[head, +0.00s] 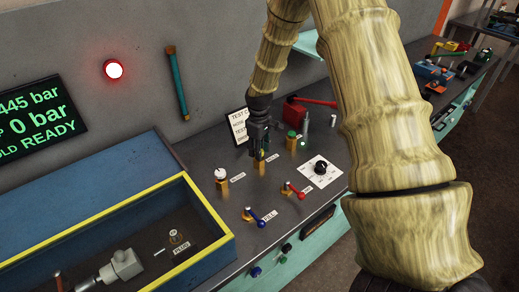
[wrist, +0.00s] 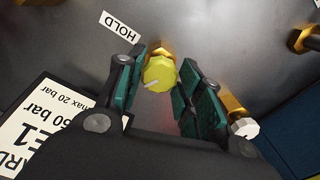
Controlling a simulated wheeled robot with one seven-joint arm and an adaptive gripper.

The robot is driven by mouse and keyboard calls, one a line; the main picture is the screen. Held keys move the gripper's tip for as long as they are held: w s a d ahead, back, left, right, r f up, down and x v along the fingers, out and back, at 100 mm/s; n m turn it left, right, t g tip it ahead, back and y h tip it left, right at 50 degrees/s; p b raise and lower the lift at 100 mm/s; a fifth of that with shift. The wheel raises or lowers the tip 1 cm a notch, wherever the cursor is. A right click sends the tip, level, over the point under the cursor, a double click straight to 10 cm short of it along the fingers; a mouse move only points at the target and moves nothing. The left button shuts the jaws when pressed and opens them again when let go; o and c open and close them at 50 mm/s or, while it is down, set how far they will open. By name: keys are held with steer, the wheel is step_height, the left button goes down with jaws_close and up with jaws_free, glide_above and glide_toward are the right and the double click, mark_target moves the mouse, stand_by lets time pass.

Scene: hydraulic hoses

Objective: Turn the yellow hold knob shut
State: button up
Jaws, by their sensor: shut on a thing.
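The yellow hold knob (wrist: 159,74) sits on a brass fitting beside the HOLD label (wrist: 121,27) in the wrist view. A short white mark on its face points to the lower left. My gripper (head: 258,146) reaches down to the panel from above in the head view and mostly hides the knob there. In the wrist view its two green-padded fingers stand on either side of the knob, shut on it. Contact at the pads is hard to make out.
A white knob (head: 220,174), a green knob (head: 291,135), a blue lever (head: 256,215) and a red lever (head: 294,190) stand close around. A blue yellow-rimmed box (head: 90,215) is at left. A wall display (head: 40,118) reads 0 bar; a red lamp (head: 113,69) glows.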

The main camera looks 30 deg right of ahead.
steer(key=m, duration=1.2)
steer(key=shift+w+m, duration=0.1)
steer(key=shift+m, duration=0.2)
stand_by(0.4)
steer(key=o, duration=1)
steer(key=shift+f, duration=0.1)
steer(key=shift+o, duration=0.2)
step_height(320, 180, up, 12)
